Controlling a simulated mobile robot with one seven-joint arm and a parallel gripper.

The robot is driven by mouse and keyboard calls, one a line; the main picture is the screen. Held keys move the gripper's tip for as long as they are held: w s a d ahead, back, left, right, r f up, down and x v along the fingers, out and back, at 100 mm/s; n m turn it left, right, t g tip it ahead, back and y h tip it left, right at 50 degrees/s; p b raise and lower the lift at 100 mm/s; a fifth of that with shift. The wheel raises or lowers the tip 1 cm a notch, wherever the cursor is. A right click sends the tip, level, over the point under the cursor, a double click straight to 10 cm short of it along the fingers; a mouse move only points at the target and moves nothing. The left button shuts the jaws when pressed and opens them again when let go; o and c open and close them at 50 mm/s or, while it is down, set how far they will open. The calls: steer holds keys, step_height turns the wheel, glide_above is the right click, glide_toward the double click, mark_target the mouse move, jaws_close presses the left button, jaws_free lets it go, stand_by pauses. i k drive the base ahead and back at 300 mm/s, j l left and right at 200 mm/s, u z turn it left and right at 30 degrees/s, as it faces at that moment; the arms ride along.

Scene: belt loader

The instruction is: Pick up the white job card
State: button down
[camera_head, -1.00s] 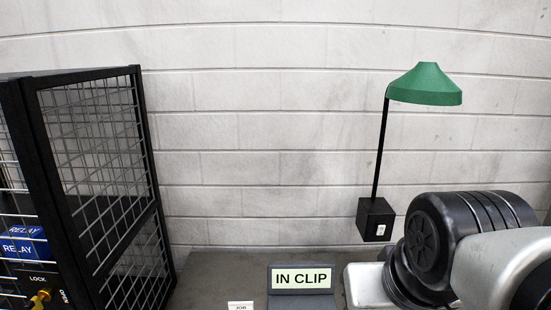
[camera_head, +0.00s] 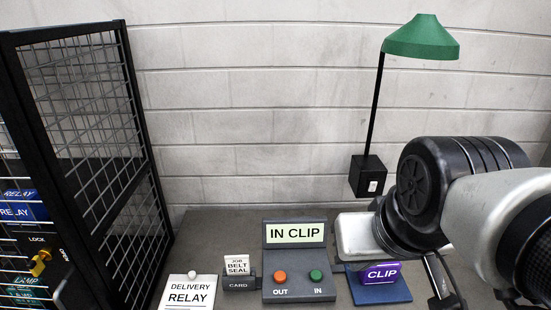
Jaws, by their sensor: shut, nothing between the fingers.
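The white job card (camera_head: 237,264) reads JOB BELT SEAL. It stands upright in a small dark holder (camera_head: 238,285) marked CARD, left of the button box. My arm comes in from the right edge. My gripper (camera_head: 438,278) appears as a dark, narrow part below the arm at lower right, partly hidden by it. It is shut and empty, well to the right of the card and apart from it.
The button box (camera_head: 297,290) has orange OUT and green IN buttons under an IN CLIP sign. A purple CLIP block (camera_head: 382,274) sits on a blue base. A DELIVERY RELAY sheet (camera_head: 188,292) lies front left. A mesh cage (camera_head: 130,150) stands left; a green lamp (camera_head: 423,38) is behind.

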mark_target(236, 265)
steer(key=j, duration=0.25)
steer(key=k+j+z, duration=0.1)
steer(key=j+z, duration=0.15)
steer(key=j, duration=0.55)
steer(key=k+j+z, duration=0.1)
steer(key=j, duration=0.55)
